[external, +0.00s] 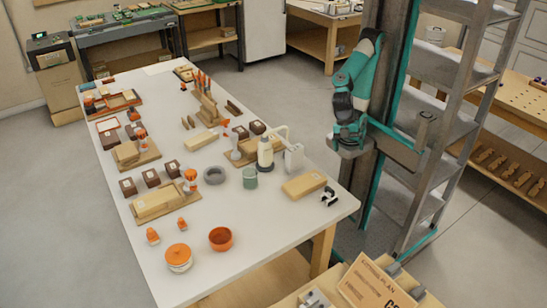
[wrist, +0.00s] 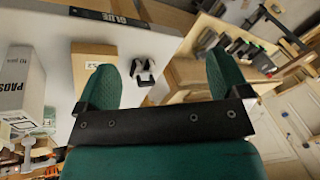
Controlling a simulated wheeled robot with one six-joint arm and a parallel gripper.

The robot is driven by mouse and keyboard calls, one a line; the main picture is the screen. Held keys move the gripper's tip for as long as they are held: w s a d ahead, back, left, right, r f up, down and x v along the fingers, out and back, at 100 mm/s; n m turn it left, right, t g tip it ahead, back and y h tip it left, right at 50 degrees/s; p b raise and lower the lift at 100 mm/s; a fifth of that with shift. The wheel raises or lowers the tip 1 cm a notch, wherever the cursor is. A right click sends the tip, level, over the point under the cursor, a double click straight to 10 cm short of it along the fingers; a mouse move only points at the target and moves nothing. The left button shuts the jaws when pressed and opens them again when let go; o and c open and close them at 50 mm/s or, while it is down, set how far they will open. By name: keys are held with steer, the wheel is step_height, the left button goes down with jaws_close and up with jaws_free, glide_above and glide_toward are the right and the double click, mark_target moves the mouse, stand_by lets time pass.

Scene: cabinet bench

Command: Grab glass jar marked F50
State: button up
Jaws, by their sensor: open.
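I cannot make out a glass jar marked F50 in either view; the labels in the external view are too small to read. A pale round jar with an orange lid (external: 179,259) stands at the near end of the white bench. A small white container with an orange top (external: 190,176) stands farther back. My gripper (wrist: 157,72) shows two green fingers spread wide apart with nothing held between them. In the external view my teal and black arm is folded against its column, to the right of the bench and apart from the things on it.
A white box printed PADS (wrist: 22,85) shows in the wrist view.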

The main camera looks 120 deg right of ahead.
step_height(320, 180, up, 6)
steer(key=m+h+p, duration=0.4)
steer(key=m+p, duration=0.7)
steer(key=m, duration=1.6)
glide_above(250, 179)
steer(key=s+d, duration=0.2)
steer(key=d, duration=0.1)
steer(key=f, duration=1.1)
steer(key=shift+w+a+f, duration=0.1)
steer(key=shift+w+f, duration=0.2)
steer(key=shift+w, duration=0.1)
steer(key=shift+s+a+f+p, duration=0.1)
steer(key=shift+f+p, duration=0.05)
steer(key=shift+f, duration=1.3)
steer(key=shift+s+f+p, duration=0.1)
steer(key=shift+f+p, duration=0.05)
steer(key=shift+f, duration=1.25)
steer(key=c, duration=1)
